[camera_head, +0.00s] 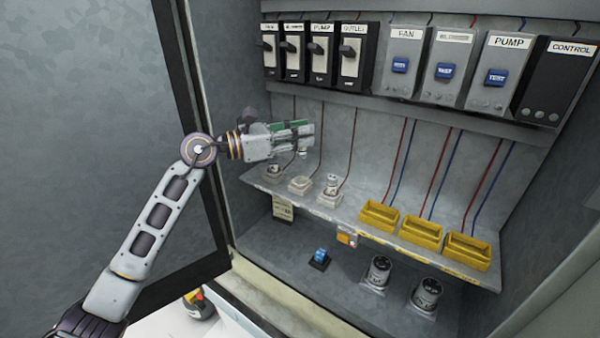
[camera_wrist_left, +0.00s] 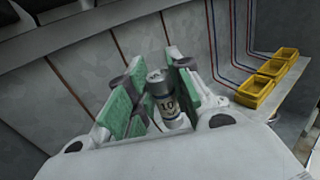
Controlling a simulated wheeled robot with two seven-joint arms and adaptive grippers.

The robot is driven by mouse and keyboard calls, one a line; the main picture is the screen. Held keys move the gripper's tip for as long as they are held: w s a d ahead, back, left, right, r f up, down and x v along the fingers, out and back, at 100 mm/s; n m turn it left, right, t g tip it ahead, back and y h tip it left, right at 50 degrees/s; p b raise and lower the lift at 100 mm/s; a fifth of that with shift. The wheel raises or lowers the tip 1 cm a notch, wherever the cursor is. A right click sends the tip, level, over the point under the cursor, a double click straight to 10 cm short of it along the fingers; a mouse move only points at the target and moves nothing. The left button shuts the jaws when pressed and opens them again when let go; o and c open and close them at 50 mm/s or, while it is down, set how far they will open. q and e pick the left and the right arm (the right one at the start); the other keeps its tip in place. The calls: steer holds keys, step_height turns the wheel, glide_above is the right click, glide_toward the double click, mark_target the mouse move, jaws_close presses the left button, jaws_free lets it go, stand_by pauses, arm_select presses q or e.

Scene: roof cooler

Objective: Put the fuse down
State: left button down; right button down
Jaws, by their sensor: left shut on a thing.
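My left gripper (camera_head: 305,138) reaches in from the left, above the shelf's left part. In the left wrist view its green pads (camera_wrist_left: 150,102) are shut on a silver fuse (camera_wrist_left: 168,95) marked 10. In the head view the fingers hide most of this fuse; a small pale end (camera_head: 303,151) shows below them. The fuse is held in the air above the fuse holders. The middle holder (camera_head: 300,186) looks empty. The left holder (camera_head: 274,174) and the right holder (camera_head: 330,193) each have a fuse-like piece standing in them. My right gripper is not in view.
Yellow bins (camera_head: 380,217) line the right part of the shelf (camera_head: 350,214). Switches (camera_head: 320,55) and grey modules (camera_head: 450,65) hang above. Red and blue wires run down the back wall. A blue button (camera_head: 319,258) and two dark cylinders (camera_head: 377,272) stand below. The open door (camera_head: 190,120) is left.

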mark_target(300, 157)
arm_select(q)
steer(key=shift+f+p, duration=0.3)
steer(key=shift+f, duration=2.25)
steer(key=shift+f, duration=1.85)
steer(key=c, duration=1.3)
jaws_free()
steer(key=shift+s+a, duration=0.1)
steer(key=shift+a, duration=0.05)
